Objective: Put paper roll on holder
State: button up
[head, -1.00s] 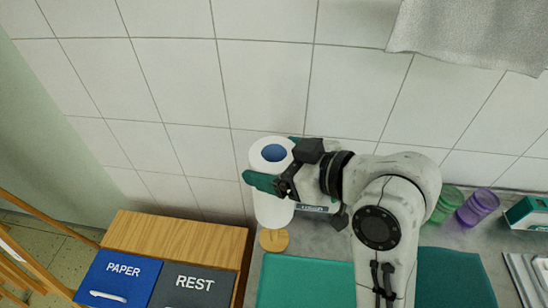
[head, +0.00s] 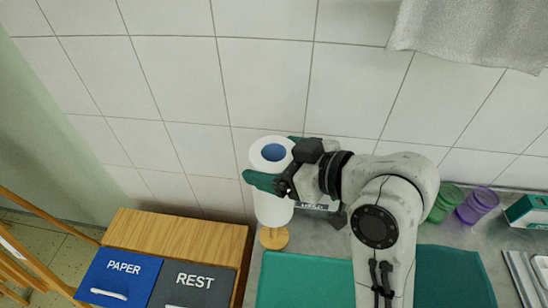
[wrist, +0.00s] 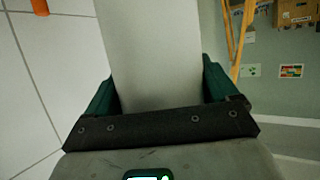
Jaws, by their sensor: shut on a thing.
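The white paper roll (head: 273,205) is upright, with a blue inside at its top opening. My gripper (head: 268,178) is shut around its upper part, with green fingers on either side. The wooden holder (head: 274,238) stands on the counter just below the roll. Its round base shows, and a short bit of its post seems to show under the roll's lower edge. The roll hides the rest of the post, so I cannot tell whether it is inside the roll. In the wrist view the roll (wrist: 152,55) fills the space between the fingers.
A teal mat (head: 305,280) lies on the counter right of the holder. Green (head: 445,203) and purple (head: 477,206) cups stand farther right. Blue PAPER (head: 118,280) and grey REST (head: 193,288) bins are at lower left. A tiled wall (head: 170,80) rises behind.

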jog(key=shift+f, duration=0.2)
notch_tip(320, 180, down, 7)
jog(key=b, duration=0.4)
jog(key=shift+r, duration=0.15)
dwell(1.3)
jog(key=shift+b, duration=0.4)
jog(key=shift+f+b, duration=1.8)
jog(key=shift+f, duration=1.1)
jog(key=o, duration=1.2)
jog(key=shift+r, duration=0.15)
notch_tip(320, 180, up, 8)
jog(key=p, duration=0.7)
